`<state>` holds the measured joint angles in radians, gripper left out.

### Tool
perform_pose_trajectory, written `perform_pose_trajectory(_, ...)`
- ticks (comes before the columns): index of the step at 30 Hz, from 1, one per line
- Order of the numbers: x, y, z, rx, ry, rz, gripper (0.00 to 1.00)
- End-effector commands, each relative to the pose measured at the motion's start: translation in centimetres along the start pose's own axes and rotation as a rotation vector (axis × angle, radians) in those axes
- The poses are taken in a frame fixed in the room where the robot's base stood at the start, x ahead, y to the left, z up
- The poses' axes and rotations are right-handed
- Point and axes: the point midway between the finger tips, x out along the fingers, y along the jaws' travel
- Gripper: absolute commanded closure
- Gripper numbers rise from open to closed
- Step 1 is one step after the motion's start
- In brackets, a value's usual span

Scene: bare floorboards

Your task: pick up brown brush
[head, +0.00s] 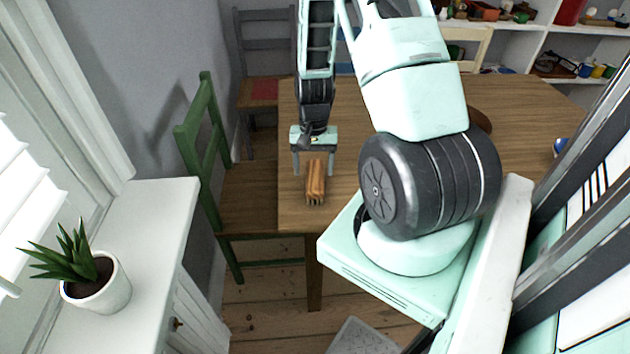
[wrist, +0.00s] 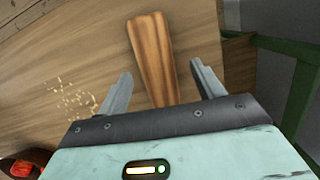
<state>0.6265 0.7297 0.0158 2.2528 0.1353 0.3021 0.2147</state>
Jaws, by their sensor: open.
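The brown brush (head: 316,182) lies on the wooden table (head: 350,120) near its front left corner, with its bristle end toward the table's front edge. In the wrist view the brush's wooden body (wrist: 153,55) runs between the fingers, off toward the top; part of it is hidden behind the gripper body. My gripper (head: 315,172) is open above the brush, with one finger on each side of it. In the wrist view both fingers of the gripper (wrist: 162,80) stand apart from the brush, with gaps on both sides.
A green chair (head: 208,150) stands against the table's left side. A potted plant (head: 100,280) sits on a white cabinet (head: 150,220) at the left. In the wrist view small crumbs (wrist: 75,100) lie on the table. Shelves (head: 520,50) stand at the back right.

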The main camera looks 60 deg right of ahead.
Motion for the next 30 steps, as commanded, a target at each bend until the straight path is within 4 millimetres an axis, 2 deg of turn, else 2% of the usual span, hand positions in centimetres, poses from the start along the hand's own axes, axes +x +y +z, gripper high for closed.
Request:
perform_pose_trajectory(9, 4.0, 0.4, 0.1, -0.001, -0.004, 0.001, 0.33)
perform_pose_trajectory(13, 4.7, 0.4, 0.0, -0.001, -0.002, 0.0, 0.33)
perform_pose_trajectory(20, 4.8, 0.3, 0.0, 0.0, -0.001, 0.0, 0.33)
perform_pose_trajectory(25, 4.8, 0.3, 0.0, 0.0, -0.001, 0.0, 0.8)
perform_pose_trajectory(26, 4.8, 0.3, 0.0, 0.0, -0.001, 0.0, 0.83)
perform_pose_trajectory(30, 4.8, 0.3, 0.0, 0.0, -0.001, 0.0, 0.83)
